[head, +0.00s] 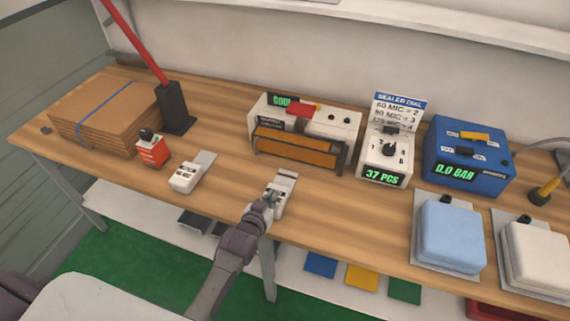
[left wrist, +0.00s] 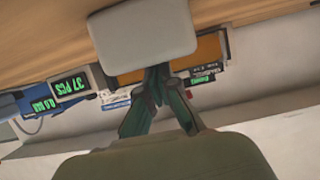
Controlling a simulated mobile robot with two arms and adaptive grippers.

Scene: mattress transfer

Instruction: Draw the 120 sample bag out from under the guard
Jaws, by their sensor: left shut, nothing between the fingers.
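A small white item (head: 284,190) with a grey flap, possibly the sample bag, lies on the bench in front of the sealer; no 120 marking is readable. An orange-brown bar (head: 296,149), which looks like the guard, runs along the sealer's front (head: 330,121). The pale item (left wrist: 140,38) looms large in the left wrist view and partly covers the orange bar (left wrist: 208,52). My left gripper (head: 267,201) is at the item's near end. Its fingertips (left wrist: 158,72) are together and empty beside the item's edge; contact is unclear. My right gripper is not in view.
A similar white item (head: 188,177) lies to the left, near a red-and-white device (head: 152,150) and a cardboard stack (head: 105,115). A dial box (head: 386,160) reads 37 PCS. A blue pressure box (head: 465,155) and padded blocks (head: 450,237) stand right. Bare wood lies between.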

